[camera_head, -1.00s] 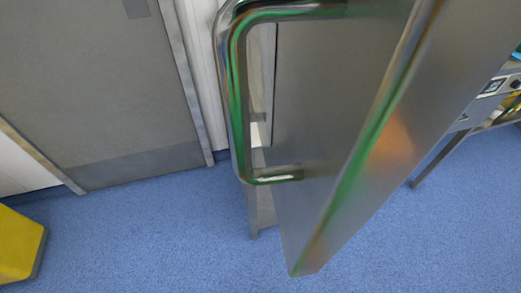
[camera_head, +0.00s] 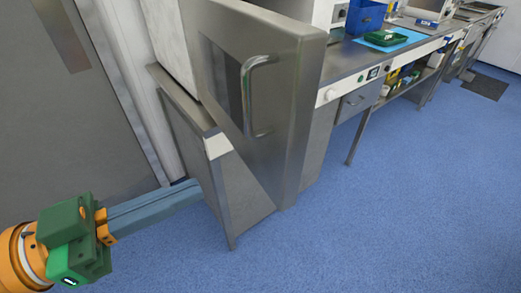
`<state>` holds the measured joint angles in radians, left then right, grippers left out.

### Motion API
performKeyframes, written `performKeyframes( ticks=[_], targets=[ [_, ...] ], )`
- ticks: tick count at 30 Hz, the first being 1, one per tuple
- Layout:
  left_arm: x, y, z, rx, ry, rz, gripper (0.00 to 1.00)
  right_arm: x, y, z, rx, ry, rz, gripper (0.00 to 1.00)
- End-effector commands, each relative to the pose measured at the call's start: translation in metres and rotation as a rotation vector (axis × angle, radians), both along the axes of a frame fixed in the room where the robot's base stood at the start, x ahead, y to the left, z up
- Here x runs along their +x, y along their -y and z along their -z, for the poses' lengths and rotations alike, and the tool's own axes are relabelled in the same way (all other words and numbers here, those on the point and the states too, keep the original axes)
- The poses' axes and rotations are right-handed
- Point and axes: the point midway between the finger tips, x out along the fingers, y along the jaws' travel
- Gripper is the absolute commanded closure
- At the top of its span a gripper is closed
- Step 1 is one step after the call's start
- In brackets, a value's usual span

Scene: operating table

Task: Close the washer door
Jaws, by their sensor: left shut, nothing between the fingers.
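The washer door (camera_head: 285,65) is a tall grey metal panel that stands out from its machine, with a dark window and a bent metal handle (camera_head: 258,98) on the face turned to me. My left gripper (camera_head: 188,189) comes in from the lower left, with an orange and green body and long blue-grey fingers. The fingers are shut and hold nothing. Their tips are low, beside the metal side panel (camera_head: 240,190) left of the door, and apart from the handle. I cannot tell whether the tips touch that panel. My right gripper is out of view.
A steel bench (camera_head: 350,58) runs off to the upper right with a blue bin (camera_head: 365,17) and a green tray (camera_head: 387,37). A grey room door (camera_head: 65,90) stands at the left. Blue floor (camera_head: 400,210) is clear at the lower right.

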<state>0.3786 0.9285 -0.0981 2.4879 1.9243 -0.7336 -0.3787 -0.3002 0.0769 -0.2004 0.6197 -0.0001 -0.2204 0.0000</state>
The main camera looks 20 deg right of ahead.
Motion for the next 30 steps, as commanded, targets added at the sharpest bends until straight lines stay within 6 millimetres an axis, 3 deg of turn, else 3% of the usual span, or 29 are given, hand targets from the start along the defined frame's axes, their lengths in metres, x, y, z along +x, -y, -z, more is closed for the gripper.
performKeyframes(
  ticks=[1, 6, 15, 21, 30],
  targets=[
    [0.002, 0.010, -0.012, -0.005, -0.004, 0.004, 1.00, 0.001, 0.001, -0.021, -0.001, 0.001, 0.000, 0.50],
    [0.011, 0.048, -0.012, -0.008, -0.003, 0.003, 1.00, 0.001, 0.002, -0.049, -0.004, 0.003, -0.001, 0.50],
    [0.024, 0.100, -0.007, -0.007, -0.005, -0.001, 1.00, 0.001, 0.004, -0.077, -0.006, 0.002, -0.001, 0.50],
    [0.027, 0.111, -0.002, -0.004, -0.003, -0.003, 1.00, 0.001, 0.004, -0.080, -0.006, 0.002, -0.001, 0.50],
    [0.027, 0.111, -0.001, -0.003, -0.002, -0.004, 1.00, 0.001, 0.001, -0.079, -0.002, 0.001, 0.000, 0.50]
  ],
)
